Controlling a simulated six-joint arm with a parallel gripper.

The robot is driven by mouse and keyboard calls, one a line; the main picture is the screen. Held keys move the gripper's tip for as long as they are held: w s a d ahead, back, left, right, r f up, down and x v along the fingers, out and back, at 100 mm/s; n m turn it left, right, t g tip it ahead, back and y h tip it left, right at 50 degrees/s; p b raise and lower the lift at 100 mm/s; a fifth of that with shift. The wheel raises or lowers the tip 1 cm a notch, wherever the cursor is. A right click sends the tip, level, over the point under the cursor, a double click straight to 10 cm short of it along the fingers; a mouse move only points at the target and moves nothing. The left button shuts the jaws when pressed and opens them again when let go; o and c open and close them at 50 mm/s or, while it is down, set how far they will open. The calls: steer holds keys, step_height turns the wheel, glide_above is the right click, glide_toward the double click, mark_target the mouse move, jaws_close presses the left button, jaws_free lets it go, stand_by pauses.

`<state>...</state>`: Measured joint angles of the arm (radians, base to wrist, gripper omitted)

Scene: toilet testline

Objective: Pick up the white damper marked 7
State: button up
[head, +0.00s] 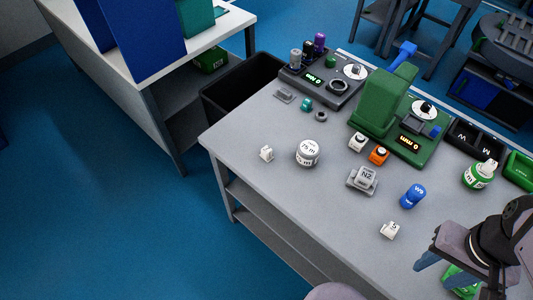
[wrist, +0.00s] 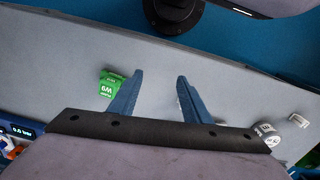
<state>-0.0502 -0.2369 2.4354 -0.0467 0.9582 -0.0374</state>
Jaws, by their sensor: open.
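Two small white blocks lie on the grey table in the head view: one at the left (head: 266,153), one nearer my gripper (head: 390,230). Each carries a small mark that I cannot read clearly, so I cannot tell which is the damper marked 7. My gripper (head: 456,276) is at the lower right, open, above the table. In the wrist view its blue fingers (wrist: 160,76) are spread apart, with bare table between their tips. A small white piece (wrist: 299,121) lies at the far right there. A pale bit shows beside the right finger, mostly hidden.
A green block marked W9 (wrist: 108,84) lies beside the left finger. A white round container (head: 307,152), a grey N2 block (head: 363,180) and a blue W6 piece (head: 413,196) stand on the table. A green machine (head: 380,105) stands behind. The table's front-left area is clear.

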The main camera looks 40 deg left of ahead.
steer(key=w+a+f+n+t+h+b, duration=0.3)
steer(key=w+a+n+h+b, duration=0.3)
steer(key=w+a+n, duration=0.6)
steer(key=w+a+n+t+b, duration=0.3)
steer(key=a+n+t+b, duration=0.25)
steer(key=a+n, duration=0.5)
steer(key=s+a+r+n+t+y+b, duration=0.1)
steer(key=s+a+n+t+b, duration=0.15)
steer(key=a, duration=0.55)
steer(key=s+a+n+t+y+b, duration=0.1)
steer(key=s+a+n+t, duration=0.2)
steer(key=a, duration=0.6)
steer(key=s+a+r+n+t+y+b, duration=0.2)
steer(key=s+a+n+t+y+b, duration=0.15)
steer(key=s+a+n, duration=0.55)
steer(key=m, duration=0.2)
glide_toward(264, 154)
steer(key=shift+y, duration=0.45)
steer(key=w, duration=0.4)
steer(key=shift+d+r, duration=0.2)
steer(key=shift+r, duration=0.05)
steer(key=shift+f, duration=0.5)
steer(key=shift+w+f+p, duration=0.15)
steer(key=shift+w+p, duration=0.6)
steer(key=shift+w, duration=3)
jaws_close()
